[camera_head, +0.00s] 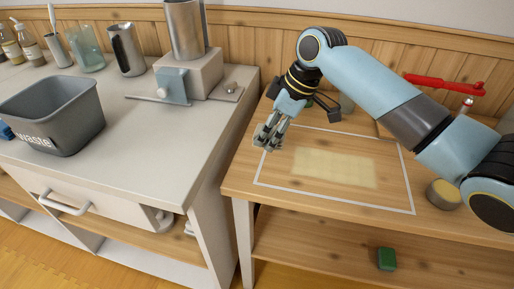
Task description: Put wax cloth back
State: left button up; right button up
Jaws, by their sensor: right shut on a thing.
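A pale yellow rectangle (335,168), which looks like the wax cloth, lies flat on the wooden table inside a white outline (340,202). My right gripper (268,138) is above the outline's left side, left of the pale rectangle and apart from it in the picture. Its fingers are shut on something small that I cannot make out. My left gripper is not in view.
A grey waste bin (52,115), a metal cup (127,50) and a metal cylinder (185,30) stand on the left counter. A red tool (445,85) and a round tin (444,194) are at the right. A green block (386,259) is on the lower shelf.

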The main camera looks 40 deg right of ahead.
aim_at(260, 156)
jog(key=w+f, duration=0.1)
jog(key=w+a+f, duration=0.1)
jog(key=shift+w, duration=0.4)
notch_tip(260, 156, down, 3)
jog(key=shift+f, duration=0.4)
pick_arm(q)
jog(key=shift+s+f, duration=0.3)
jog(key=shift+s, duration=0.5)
pick_arm(e)
jog(key=shift+f, duration=0.15)
jog(key=o, duration=0.9)
jog(key=shift+d, duration=0.1)
jog(key=shift+o, duration=0.6)
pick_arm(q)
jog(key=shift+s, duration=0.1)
